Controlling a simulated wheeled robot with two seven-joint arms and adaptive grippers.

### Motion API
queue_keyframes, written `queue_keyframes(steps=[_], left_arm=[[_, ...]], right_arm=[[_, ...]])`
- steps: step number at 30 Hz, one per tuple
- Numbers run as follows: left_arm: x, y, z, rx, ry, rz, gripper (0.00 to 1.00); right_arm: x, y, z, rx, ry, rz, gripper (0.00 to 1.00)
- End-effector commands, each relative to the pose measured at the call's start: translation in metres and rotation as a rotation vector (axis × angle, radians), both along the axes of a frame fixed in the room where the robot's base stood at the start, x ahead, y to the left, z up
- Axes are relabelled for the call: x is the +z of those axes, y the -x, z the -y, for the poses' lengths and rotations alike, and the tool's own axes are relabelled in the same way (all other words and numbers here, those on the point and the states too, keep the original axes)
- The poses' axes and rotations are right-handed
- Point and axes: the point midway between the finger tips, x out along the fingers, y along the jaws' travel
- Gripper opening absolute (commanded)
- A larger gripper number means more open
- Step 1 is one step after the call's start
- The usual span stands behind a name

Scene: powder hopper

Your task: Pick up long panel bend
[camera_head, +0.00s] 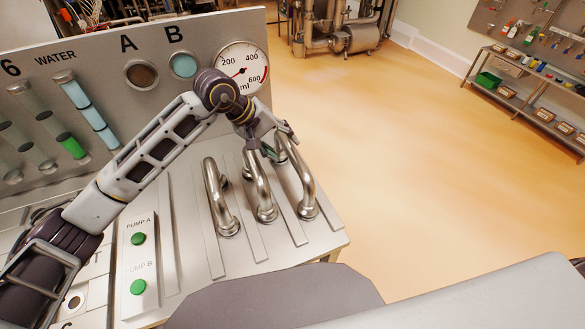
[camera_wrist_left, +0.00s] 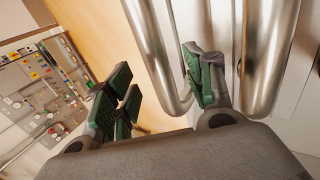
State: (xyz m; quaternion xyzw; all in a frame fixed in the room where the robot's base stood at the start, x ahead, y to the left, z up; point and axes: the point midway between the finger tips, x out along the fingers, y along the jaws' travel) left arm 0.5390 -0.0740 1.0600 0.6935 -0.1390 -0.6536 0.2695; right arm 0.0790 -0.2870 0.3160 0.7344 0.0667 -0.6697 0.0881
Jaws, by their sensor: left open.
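Three silvery bent pipes stand side by side on the sloping panel: a left bend (camera_head: 212,190), a middle bend (camera_head: 258,183) and a right bend (camera_head: 300,180). The right one looks longest, but I cannot tell lengths for sure. My left gripper (camera_head: 270,139) is open at the upper end of the right bend, its fingers appearing on either side of it. In the left wrist view, a pipe (camera_wrist_left: 152,50) runs between the green-padded fingers (camera_wrist_left: 158,92), and another pipe (camera_wrist_left: 267,55) lies right of the right finger. Contact cannot be told. My right gripper is not in view.
Green pump buttons (camera_head: 139,239) sit left of the bends. A gauge (camera_head: 241,70) and ports A and B are on the upright panel behind my arm. A shelf (camera_head: 530,100) stands far right. The floor (camera_head: 400,160) right of the panel is clear.

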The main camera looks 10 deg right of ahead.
Motion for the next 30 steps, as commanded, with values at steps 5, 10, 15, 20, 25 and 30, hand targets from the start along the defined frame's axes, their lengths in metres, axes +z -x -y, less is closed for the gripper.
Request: queue_keyframes(steps=[5, 10, 15, 20, 25, 30], left_arm=[[-0.008, 0.002, 0.009, -0.002, 0.002, -0.003, 0.53], [-0.020, 0.004, 0.019, -0.001, 0.001, -0.004, 0.53], [-0.035, 0.002, 0.028, 0.000, 0.001, -0.004, 0.53], [-0.039, 0.001, 0.031, -0.001, 0.001, 0.000, 0.53], [-0.040, 0.001, 0.031, -0.001, 0.000, 0.001, 0.53], [-0.040, 0.001, 0.031, -0.001, 0.000, -0.001, 0.53]], right_arm=[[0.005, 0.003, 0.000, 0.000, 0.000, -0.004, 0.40], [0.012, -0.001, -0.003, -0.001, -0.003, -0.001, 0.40], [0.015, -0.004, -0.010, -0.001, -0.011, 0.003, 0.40], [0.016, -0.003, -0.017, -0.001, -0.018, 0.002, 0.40], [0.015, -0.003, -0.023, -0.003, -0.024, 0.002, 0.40], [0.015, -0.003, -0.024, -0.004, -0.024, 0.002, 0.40]])
